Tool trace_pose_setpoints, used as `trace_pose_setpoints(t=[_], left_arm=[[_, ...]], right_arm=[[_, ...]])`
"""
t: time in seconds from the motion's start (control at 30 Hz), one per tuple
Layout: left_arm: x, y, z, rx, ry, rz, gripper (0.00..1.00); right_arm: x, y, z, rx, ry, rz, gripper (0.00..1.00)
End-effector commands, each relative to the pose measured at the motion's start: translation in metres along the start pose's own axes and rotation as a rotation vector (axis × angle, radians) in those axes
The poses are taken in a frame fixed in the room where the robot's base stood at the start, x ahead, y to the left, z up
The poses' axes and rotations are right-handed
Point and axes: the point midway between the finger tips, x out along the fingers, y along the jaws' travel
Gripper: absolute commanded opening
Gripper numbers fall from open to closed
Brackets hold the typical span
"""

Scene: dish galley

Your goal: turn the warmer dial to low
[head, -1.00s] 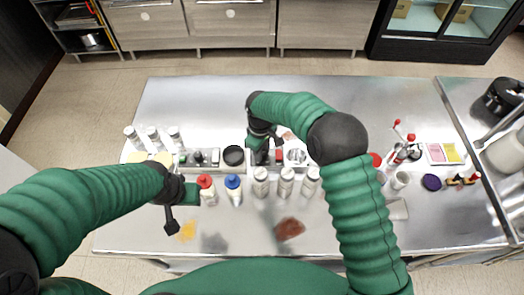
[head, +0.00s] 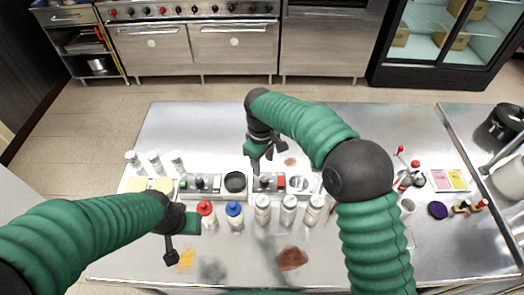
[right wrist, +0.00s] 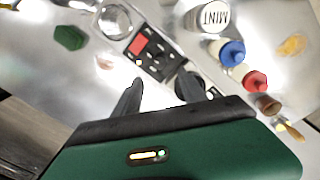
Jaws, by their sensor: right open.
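A dark control panel with a red square (head: 268,183) sits near the middle of the steel counter, in the row of small units. I cannot read the dial's setting. My right gripper (head: 263,157) is open and empty at the panel's far side; its two fingers (right wrist: 160,95) point at the panel. My left gripper (head: 183,222) hangs left of the red-capped bottle, its jaw state unclear.
A second panel with knobs (head: 201,184) and a black round pot (head: 235,183) stand to the left. A red-capped bottle (head: 206,213), a blue-capped bottle (head: 235,214) and several white bottles line the near side. The far counter is mostly clear.

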Motion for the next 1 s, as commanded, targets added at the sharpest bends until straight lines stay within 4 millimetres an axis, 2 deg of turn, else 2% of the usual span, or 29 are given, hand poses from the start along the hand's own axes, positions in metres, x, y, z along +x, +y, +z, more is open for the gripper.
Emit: trace_pose_setpoints(t=[0.1,0.2,0.33,0.83,0.93,1.0], left_arm=[[0.004,0.0,0.001,0.0,0.0,0.0,0.36],[0.004,0.0,0.001,0.0,0.0,0.0,0.36],[0.005,0.0,0.001,0.0,0.0,0.0,0.36],[0.004,0.0,0.001,0.0,0.0,0.0,0.36],[0.004,0.0,0.001,0.0,0.0,0.0,0.36],[0.004,0.0,0.001,0.0,0.0,0.0,0.36]], right_arm=[[-0.033,0.001,-0.002,0.0,0.005,0.003,0.49],[-0.054,0.001,-0.002,0.0,0.004,0.002,0.49],[-0.069,0.001,-0.002,0.0,0.001,0.0,0.49],[-0.073,0.001,-0.001,0.001,0.0,0.0,0.49],[-0.071,0.003,0.008,0.028,0.004,0.005,0.49],[-0.067,0.006,0.026,0.082,0.013,0.014,0.49]])
